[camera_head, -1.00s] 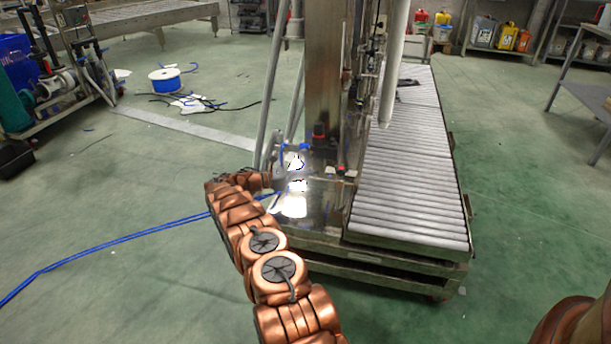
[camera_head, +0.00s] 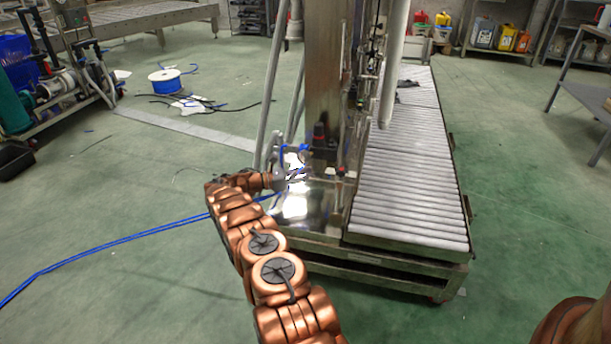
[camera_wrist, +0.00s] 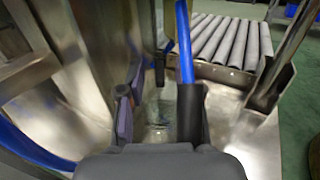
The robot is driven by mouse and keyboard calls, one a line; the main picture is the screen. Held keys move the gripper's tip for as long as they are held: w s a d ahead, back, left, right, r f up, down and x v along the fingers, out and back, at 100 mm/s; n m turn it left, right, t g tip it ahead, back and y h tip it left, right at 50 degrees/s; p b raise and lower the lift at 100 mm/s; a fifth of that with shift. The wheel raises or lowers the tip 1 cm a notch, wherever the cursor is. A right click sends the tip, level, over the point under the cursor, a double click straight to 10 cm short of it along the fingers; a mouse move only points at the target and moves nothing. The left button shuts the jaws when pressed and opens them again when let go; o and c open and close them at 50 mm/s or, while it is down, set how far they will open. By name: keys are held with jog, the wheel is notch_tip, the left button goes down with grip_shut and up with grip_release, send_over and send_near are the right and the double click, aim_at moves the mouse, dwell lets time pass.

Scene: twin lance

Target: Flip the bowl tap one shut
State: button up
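My gripper (camera_head: 287,172) is at the lower left side of the steel machine column, beside a bright glare. In the wrist view its two dark fingers (camera_wrist: 158,112) stand apart with a gap between them. A blue bar or lever (camera_wrist: 183,42) comes down from the top of the wrist view and ends at the right finger. I cannot tell whether they touch. In the head view, small blue parts (camera_head: 303,148) show just above my gripper. Which of these blue parts is the tap handle, and how it is turned, is not clear.
The steel column (camera_head: 323,70) stands right beside my gripper. A roller conveyor (camera_head: 410,190) runs along its right side. A blue hose (camera_head: 110,244) lies on the floor to the left. A blue tube (camera_wrist: 30,150) curves through the wrist view's lower left. The left floor is mostly open.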

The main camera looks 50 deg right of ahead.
jog(key=v, duration=0.7)
jog(key=shift+a, duration=0.15)
jog(key=shift+w, duration=0.2)
dwell(0.4)
